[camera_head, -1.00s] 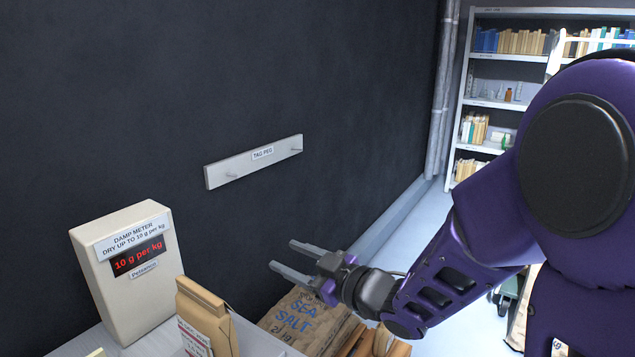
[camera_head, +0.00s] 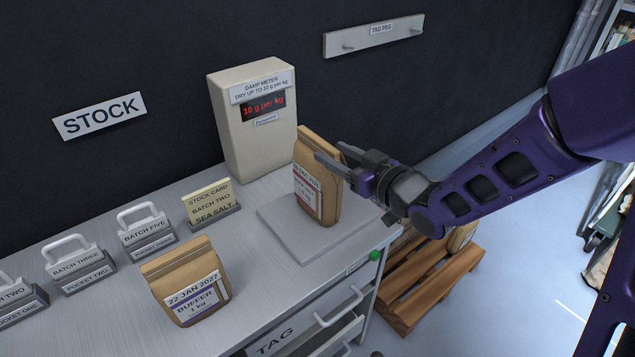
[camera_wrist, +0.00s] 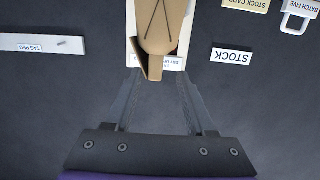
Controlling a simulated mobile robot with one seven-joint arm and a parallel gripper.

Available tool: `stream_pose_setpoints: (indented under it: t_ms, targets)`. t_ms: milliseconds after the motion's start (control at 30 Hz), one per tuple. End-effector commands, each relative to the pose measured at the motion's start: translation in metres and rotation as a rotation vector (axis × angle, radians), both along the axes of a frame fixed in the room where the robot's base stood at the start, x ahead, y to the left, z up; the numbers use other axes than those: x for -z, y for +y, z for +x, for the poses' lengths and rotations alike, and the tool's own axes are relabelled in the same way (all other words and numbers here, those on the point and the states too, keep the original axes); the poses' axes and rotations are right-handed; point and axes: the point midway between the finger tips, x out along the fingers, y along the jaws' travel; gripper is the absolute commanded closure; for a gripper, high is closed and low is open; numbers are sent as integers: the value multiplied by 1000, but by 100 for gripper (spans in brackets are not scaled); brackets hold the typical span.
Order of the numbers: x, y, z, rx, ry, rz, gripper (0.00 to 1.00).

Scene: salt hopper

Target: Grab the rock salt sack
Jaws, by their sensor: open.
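A tan paper sack with a red-edged label (camera_head: 307,190) stands upright on a pale square plate (camera_head: 287,232) at the counter's right end. Its label is too small to read fully, so I cannot confirm that it says rock salt. My gripper (camera_head: 331,154) is open beside the sack's upper right side, its fingers pointing left at the top. In the wrist view, the sack (camera_wrist: 162,28) lies just ahead, lined up between the open fingertips (camera_wrist: 158,76). I cannot tell whether a finger touches it.
The damp meter (camera_head: 252,125), reading 10 g per kg, stands close behind the sack. A buffer sack (camera_head: 187,285), a stock card (camera_head: 212,205) and several handled blocks (camera_head: 147,230) stand to the left. A wooden pallet (camera_head: 430,280) is on the floor at right.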

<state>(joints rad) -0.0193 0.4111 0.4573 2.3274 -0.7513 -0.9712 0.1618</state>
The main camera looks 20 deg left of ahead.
Motion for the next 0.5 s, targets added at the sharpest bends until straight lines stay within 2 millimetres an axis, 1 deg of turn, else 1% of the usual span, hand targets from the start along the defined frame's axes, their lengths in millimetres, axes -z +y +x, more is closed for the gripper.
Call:
stream_pose_setpoints:
  t_ms: [33, 100, 267, 500]
  targets:
    - [2, 7, 3, -1, 0, 0, 45]
    - [2, 13, 6, -1, -1, 1, 45]
    - [3, 20, 11, 0, -1, 0, 45]
    - [9, 48, 31, -1, -1, 0, 45]
